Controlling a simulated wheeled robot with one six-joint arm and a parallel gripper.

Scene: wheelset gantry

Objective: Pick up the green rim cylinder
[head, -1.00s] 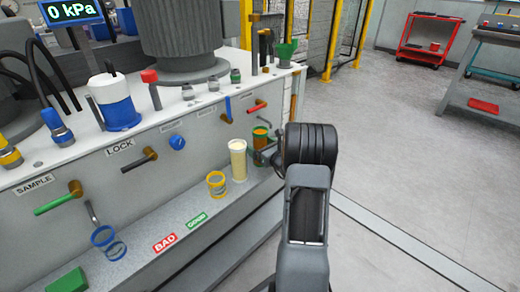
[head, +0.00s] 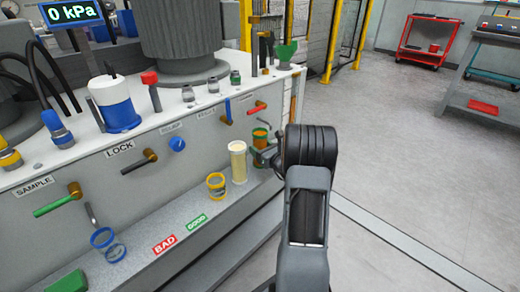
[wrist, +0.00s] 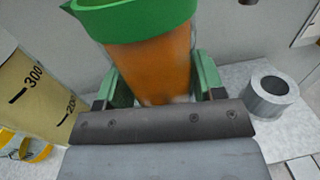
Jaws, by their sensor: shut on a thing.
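The green rim cylinder (head: 260,134) has a green rim and an orange body. It is at the right end of the grey ledge, partly hidden by my gripper in the head view. In the wrist view the cylinder (wrist: 150,65) fills the upper middle, rim toward the top. My gripper (wrist: 155,95) is shut on its orange body, one green finger on each side. The cylinder looks upright. Its base is hidden behind the gripper, so I cannot tell whether it touches the ledge.
A cream cylinder (head: 238,162) stands close on the left, marked 300 in the wrist view (wrist: 30,90). A grey ring (wrist: 271,96) lies on the right.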

